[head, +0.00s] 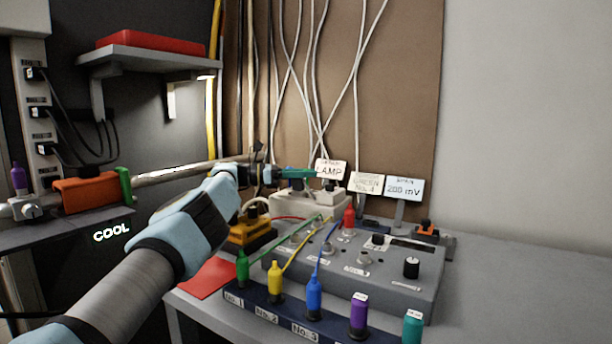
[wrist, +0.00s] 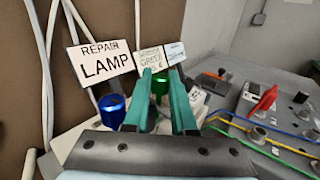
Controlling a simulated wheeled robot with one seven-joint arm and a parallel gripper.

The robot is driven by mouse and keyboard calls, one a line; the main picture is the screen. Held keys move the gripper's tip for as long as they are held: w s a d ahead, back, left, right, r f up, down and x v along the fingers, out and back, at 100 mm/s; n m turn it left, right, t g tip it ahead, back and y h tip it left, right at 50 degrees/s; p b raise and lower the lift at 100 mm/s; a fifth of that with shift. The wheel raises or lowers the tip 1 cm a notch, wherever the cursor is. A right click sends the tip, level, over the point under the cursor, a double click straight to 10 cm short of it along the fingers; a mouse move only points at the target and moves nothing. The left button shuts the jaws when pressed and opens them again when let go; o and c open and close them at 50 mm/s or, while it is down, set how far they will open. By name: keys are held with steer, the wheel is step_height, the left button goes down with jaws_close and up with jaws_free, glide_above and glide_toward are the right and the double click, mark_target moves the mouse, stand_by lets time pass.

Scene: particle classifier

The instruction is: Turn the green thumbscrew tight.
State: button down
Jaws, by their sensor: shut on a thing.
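In the wrist view, the green thumbscrew (wrist: 160,83) sits between the two teal fingers of my gripper (wrist: 160,76), which is shut on it. The fingers hide its sides and lower part, so I cannot tell how far it is screwed in. In the head view, my gripper (head: 298,174) reaches to the lamp unit, just left of the LAMP sign (head: 330,170); the thumbscrew cannot be made out clearly there. A blue knob (wrist: 113,104) stands just left of the fingers in the wrist view.
The LAMP sign (wrist: 101,61) and further signs stand close behind the fingers. A grey panel (head: 405,272) with a red lever (head: 348,221) and coloured wires lies to the right. A row of coloured plugs lines the bench's front. Cables hang on the brown board (head: 402,100).

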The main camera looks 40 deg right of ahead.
steer(key=c, duration=0.7)
jaws_free()
